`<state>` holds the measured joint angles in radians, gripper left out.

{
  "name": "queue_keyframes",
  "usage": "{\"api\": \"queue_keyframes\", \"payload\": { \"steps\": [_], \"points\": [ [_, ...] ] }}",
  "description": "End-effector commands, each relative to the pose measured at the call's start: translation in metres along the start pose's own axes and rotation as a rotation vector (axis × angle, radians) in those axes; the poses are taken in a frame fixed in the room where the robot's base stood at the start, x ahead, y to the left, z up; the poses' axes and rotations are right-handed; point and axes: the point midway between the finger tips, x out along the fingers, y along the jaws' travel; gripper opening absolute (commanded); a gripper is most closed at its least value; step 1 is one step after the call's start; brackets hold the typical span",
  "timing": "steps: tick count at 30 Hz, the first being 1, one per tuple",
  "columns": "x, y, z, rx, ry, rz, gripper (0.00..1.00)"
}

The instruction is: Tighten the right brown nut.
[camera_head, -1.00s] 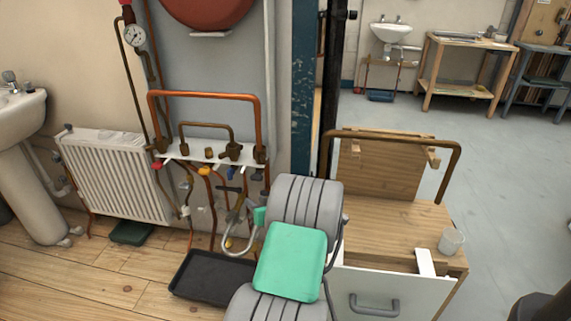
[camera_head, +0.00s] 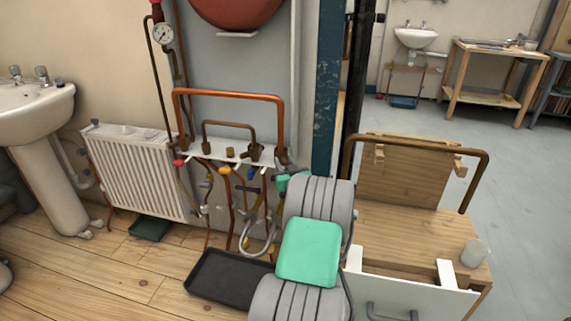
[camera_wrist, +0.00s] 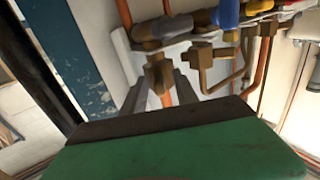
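The right brown nut (camera_wrist: 158,74) shows in the wrist view on the pipework, between the tips of my two grey fingers. My gripper (camera_wrist: 161,88) is open, with a finger on either side of the nut; I cannot tell whether they touch it. A second brown nut or valve body (camera_wrist: 200,68) is just to the right in that view. In the head view my gripper (camera_head: 284,169) is at the right end of the white pipe bracket (camera_head: 210,147). My arm and wrist partly hide the right nut there.
An orange copper pipe (camera_head: 230,95) arches above a smaller brown pipe loop (camera_head: 230,124). Coloured valve handles and a grey hose (camera_head: 257,245) hang below. A blue post (camera_head: 327,110) and wooden bench (camera_head: 405,225) stand close on the right. A black tray (camera_head: 228,275) lies on the floor.

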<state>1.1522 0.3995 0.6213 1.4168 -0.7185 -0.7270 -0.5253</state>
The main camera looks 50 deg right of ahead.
Motion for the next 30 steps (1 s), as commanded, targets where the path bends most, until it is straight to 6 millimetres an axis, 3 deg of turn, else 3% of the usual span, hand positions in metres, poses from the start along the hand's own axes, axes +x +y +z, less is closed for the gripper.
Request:
{"api": "queue_keyframes", "payload": {
  "steps": [5,18,30],
  "points": [
    [-0.0001,0.0000,0.0000,0.000,-0.001,0.000,0.35],
    [-0.0002,-0.0006,0.0000,0.000,-0.001,-0.001,0.00],
    [0.0016,0.0022,-0.0005,-0.001,-0.001,0.000,0.00]
  ]
}}
